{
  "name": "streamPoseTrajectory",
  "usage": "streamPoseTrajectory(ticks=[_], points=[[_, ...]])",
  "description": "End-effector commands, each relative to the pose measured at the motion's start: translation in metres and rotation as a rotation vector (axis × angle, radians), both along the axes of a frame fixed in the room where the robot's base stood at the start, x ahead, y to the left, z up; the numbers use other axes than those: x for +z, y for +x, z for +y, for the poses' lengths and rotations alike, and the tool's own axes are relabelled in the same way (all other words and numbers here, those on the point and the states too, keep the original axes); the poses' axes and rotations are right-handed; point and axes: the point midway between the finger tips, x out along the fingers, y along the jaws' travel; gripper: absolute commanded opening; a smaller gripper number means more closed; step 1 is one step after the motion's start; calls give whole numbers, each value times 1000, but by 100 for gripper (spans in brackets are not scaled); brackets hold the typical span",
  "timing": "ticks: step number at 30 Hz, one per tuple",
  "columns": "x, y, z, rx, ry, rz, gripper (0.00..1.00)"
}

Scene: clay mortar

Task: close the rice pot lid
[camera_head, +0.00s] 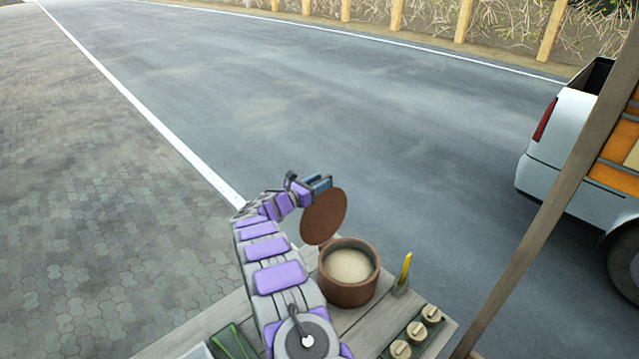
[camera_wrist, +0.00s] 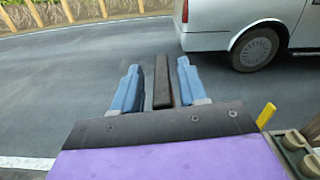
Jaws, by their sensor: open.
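The rice pot (camera_head: 349,290) is a round brown clay pot on the wooden table, its mouth uncovered and pale rice (camera_head: 349,265) showing inside. Its lid (camera_head: 324,216), a flat brown disc, stands steeply tilted at the pot's far left rim. My gripper (camera_head: 318,184) is at the lid's upper edge. In the wrist view my gripper (camera_wrist: 158,66) has its two blue fingers apart, with a dark brown bar (camera_wrist: 162,85), apparently the lid seen edge-on, between them. Gaps show on both sides of the bar. Whether the lid touches the pot rim is unclear.
A yellow-handled item (camera_head: 405,270) stands in a holder right of the pot. A slanted wooden post (camera_head: 540,230) rises at the right. Open road lies beyond, with a white truck (camera_head: 570,150) parked there.

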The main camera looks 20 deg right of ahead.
Motion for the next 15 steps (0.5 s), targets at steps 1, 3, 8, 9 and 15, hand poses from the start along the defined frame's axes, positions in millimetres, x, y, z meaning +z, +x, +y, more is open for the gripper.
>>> streamPoseTrajectory(ticks=[1,3,8,9,15], points=[[0,1,-2,-1,-1,-1,43],[1,1,-4,-1,-1,-1,43],[1,1,-4,-1,-1,-1,43],[1,1,-4,-1,-1,-1,43],[1,1,-4,-1,-1,-1,26]])
